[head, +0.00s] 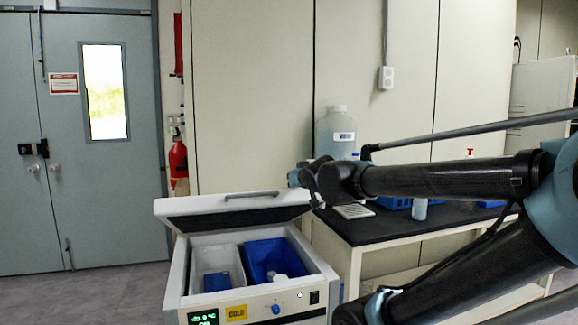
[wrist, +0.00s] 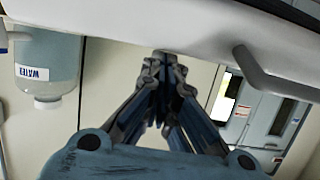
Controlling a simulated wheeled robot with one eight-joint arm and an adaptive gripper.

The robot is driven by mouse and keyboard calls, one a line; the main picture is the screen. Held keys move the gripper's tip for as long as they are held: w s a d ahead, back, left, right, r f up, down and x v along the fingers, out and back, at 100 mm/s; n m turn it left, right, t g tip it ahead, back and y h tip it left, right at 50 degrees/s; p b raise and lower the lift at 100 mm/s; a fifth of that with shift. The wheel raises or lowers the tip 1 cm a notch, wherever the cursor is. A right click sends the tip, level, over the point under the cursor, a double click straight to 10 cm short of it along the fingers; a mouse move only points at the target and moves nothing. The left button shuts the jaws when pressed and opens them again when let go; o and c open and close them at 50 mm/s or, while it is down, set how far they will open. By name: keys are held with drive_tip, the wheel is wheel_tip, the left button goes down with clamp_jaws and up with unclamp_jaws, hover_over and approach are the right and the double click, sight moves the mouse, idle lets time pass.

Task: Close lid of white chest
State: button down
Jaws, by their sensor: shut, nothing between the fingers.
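The white chest (head: 180,278) stands at the lower middle of the head view. Its white lid (head: 175,209) is hinged up, partly open and tilted, with a grey handle (head: 251,195) along its upper edge. In the wrist view the lid (wrist: 130,22) crosses the top, with the handle (wrist: 275,80) to the right of my fingers. My gripper (wrist: 163,62) is shut and empty, its fingertips at the lid's edge; I cannot tell if they touch. In the head view my arm reaches from the right to the lid's right end, and the gripper is mostly hidden there.
Inside the chest are a blue bin (head: 262,250) and a whitish bin (head: 211,262). A black-topped table (head: 385,228) stands right of the chest, with a large water bottle (head: 336,133) on it. A red extinguisher (head: 178,160) hangs behind. The floor at left is clear.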

drive_tip(key=s+d+f, duration=0.1)
drive_tip(key=s+f, duration=0.2)
drive_tip(key=f, duration=0.4)
drive_tip(key=s+d+f, duration=0.1)
drive_tip(key=s+f, duration=0.3)
drive_tip(key=f, duration=0.3)
drive_tip(key=shift+s+f, duration=0.15)
drive_tip(key=shift+s, duration=0.1)
drive_tip(key=shift+d, duration=0.1)
